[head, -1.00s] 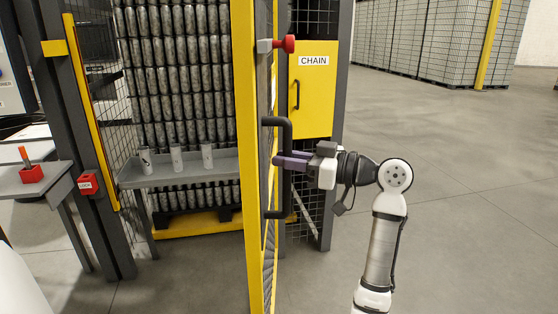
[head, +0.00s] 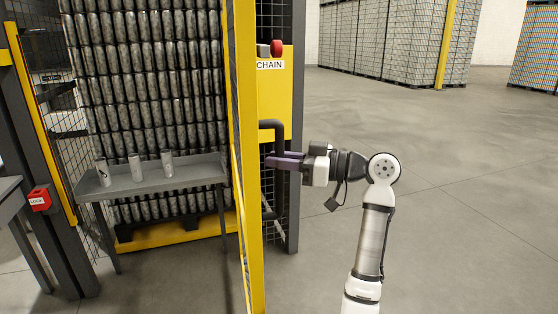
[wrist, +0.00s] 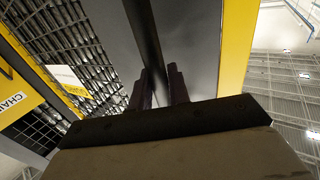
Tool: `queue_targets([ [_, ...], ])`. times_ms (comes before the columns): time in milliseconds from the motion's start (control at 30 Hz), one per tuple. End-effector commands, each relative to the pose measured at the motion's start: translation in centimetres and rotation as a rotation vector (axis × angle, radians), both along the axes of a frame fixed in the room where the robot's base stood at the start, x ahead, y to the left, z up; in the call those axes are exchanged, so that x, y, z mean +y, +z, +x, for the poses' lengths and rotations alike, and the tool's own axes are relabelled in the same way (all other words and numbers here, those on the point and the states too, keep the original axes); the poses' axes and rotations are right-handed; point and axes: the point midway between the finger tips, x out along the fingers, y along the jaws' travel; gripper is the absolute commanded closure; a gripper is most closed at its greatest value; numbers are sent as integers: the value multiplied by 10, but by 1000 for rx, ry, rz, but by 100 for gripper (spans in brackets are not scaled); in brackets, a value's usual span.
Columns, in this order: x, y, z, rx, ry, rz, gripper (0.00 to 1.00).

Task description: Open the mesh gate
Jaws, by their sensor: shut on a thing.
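The mesh gate (head: 243,150) has a yellow frame and stands swung out, seen nearly edge-on in the middle of the head view. Its black bar handle (head: 281,139) is on the right-hand face, and it crosses the wrist view from the top (wrist: 143,35). My gripper (head: 284,161) comes from the right and is shut on the upright part of the handle. In the wrist view its dark purple fingers (wrist: 158,92) stand on both sides of the bar. A red knob (head: 277,48) sits above the handle. The gate hides part of the yellow CHAIN cabinet (head: 274,95).
Left of the gate, a grey shelf (head: 150,179) with three cans stands before stacked cans (head: 150,80). A red LOCK box (head: 39,199) is on the left post. The floor (head: 460,200) right of the gate is clear. Large pallet stacks (head: 390,45) stand behind.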

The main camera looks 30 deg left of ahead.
Motion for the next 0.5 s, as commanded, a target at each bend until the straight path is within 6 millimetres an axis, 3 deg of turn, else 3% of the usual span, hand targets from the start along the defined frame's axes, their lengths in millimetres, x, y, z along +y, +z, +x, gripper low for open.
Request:
queue_targets([
  [267, 2, 2, 2, 2, -8, 3, 100],
  [300, 2, 2, 2, 2, -8, 3, 79],
  [433, 1, 1, 1, 2, -5, 2, 63],
  [500, 1, 1, 1, 2, -5, 2, 63],
])
